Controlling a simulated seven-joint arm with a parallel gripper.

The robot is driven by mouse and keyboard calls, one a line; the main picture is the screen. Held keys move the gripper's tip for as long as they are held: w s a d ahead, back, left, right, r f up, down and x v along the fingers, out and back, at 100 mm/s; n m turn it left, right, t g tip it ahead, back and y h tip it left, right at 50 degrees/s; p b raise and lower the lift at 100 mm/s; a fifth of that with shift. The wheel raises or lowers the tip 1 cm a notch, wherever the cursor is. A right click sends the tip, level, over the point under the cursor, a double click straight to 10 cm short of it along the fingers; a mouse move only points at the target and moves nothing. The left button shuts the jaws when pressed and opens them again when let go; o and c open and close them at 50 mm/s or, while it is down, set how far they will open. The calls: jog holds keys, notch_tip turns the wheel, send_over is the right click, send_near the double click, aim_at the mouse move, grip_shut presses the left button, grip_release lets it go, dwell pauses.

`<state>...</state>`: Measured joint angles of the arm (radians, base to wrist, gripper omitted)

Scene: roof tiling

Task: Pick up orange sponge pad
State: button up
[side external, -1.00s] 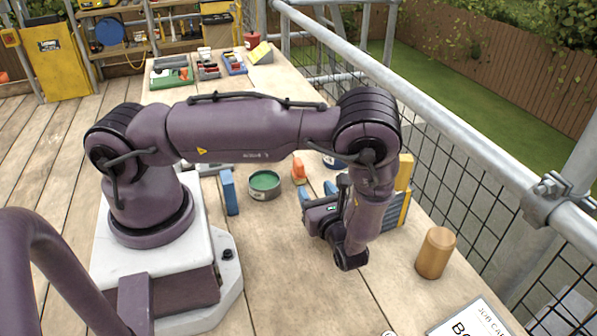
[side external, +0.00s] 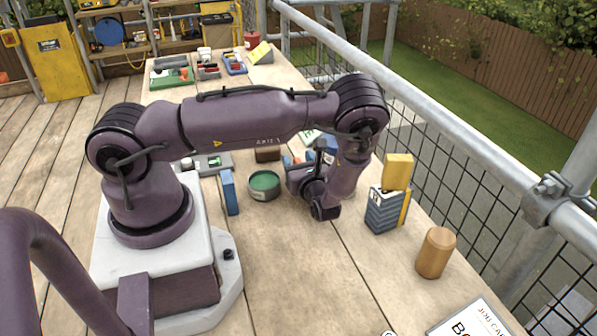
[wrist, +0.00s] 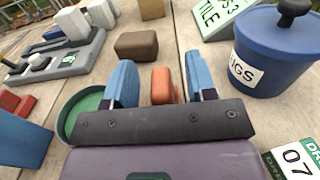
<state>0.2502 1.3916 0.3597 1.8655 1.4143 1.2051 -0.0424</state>
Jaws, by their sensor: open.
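The orange sponge pad (wrist: 162,85) stands on the wooden table. In the wrist view it shows between the two blue fingers of my gripper (wrist: 160,70), with a gap on each side. Its lower part is hidden by my gripper's dark bar. My gripper (side external: 298,160) is open and empty, low over the table beyond the green tin in the side view. The pad is hidden, or nearly so, behind my gripper in that view. I cannot tell how far the fingertips are from the pad in depth.
A tin with green contents (side external: 264,185) stands close on the left, beside a blue block (side external: 229,192). A brown block (wrist: 137,44) lies behind the pad. A blue lidded pot (wrist: 275,50) stands on the right. A grey tray (wrist: 60,55) is at far left.

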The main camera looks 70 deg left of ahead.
grip_shut()
dwell(0.3)
